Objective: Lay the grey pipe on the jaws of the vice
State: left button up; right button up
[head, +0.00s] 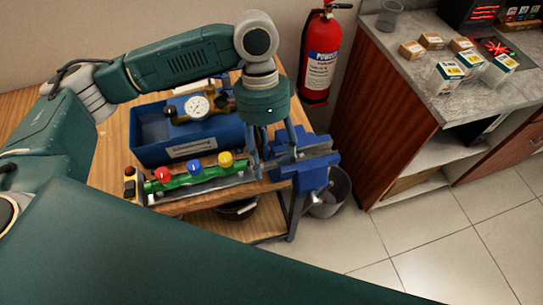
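The blue vice (312,172) is mounted at the right end of the wooden bench. My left gripper (273,158) points down just left of the vice, partly in front of its jaws. Its fingers look spread, and I see nothing held between them. A long grey bar (205,187) lies on the bench along the front of a green manifold. It may be the grey pipe, but I cannot tell for sure. My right gripper is not in view.
The green manifold (190,178) has red, blue and yellow knobs. Behind it stands a blue bin (150,130) with a brass gauge (197,107). A grey bucket (333,190) stands below the vice. A fire extinguisher (321,58) hangs behind. A counter (440,95) holds small boxes.

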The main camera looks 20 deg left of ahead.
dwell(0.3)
pick_arm(q)
jog(key=shift+a+r, duration=0.1)
jog(key=shift+r, duration=0.1)
jog(key=v, duration=1.1)
jog(key=shift+r, duration=0.35)
jog(key=shift+w, duration=0.15)
